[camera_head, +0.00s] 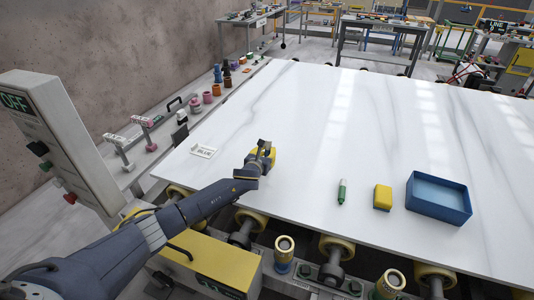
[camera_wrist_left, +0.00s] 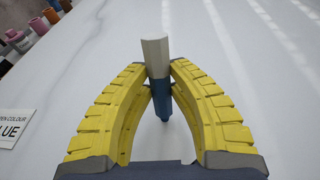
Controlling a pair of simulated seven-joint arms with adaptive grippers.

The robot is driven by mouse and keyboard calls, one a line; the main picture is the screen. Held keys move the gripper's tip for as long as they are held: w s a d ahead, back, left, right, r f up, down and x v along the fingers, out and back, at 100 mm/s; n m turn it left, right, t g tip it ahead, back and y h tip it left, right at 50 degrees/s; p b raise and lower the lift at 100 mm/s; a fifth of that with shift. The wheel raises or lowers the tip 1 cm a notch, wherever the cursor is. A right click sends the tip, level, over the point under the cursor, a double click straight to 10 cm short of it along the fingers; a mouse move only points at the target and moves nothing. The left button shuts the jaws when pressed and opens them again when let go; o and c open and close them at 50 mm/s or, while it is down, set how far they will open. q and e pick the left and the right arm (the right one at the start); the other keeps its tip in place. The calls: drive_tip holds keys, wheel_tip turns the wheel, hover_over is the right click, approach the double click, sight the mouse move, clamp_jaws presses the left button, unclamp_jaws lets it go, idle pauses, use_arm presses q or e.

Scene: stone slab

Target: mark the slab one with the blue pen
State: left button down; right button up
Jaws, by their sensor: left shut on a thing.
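My left gripper (camera_head: 264,156) is over the left part of the white marble slab (camera_head: 300,110). In the left wrist view its yellow fingers (camera_wrist_left: 160,92) are shut on the blue pen (camera_wrist_left: 160,90). The pen has a pale grey upper part and a blue lower part, and it stands roughly upright with its narrow end toward the slab. I cannot tell whether the tip touches the slab. No mark shows around the tip. In the head view the pen is hidden by the gripper. My right gripper is out of view.
A card reading BLUE (camera_head: 204,151) lies left of my left gripper. A green pen (camera_head: 342,192), a yellow block (camera_head: 383,197) and a blue tray (camera_head: 438,200) sit along the near right. Several coloured pots (camera_head: 208,97) line the ledge beyond the left edge. A control box (camera_head: 55,135) stands at left.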

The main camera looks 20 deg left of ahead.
sight(269, 141)
use_arm(q)
drive_tip(key=shift+w, duration=0.9)
idle(1.8)
drive_tip(key=shift+r, duration=0.1)
drive_tip(key=shift+r, duration=3.45)
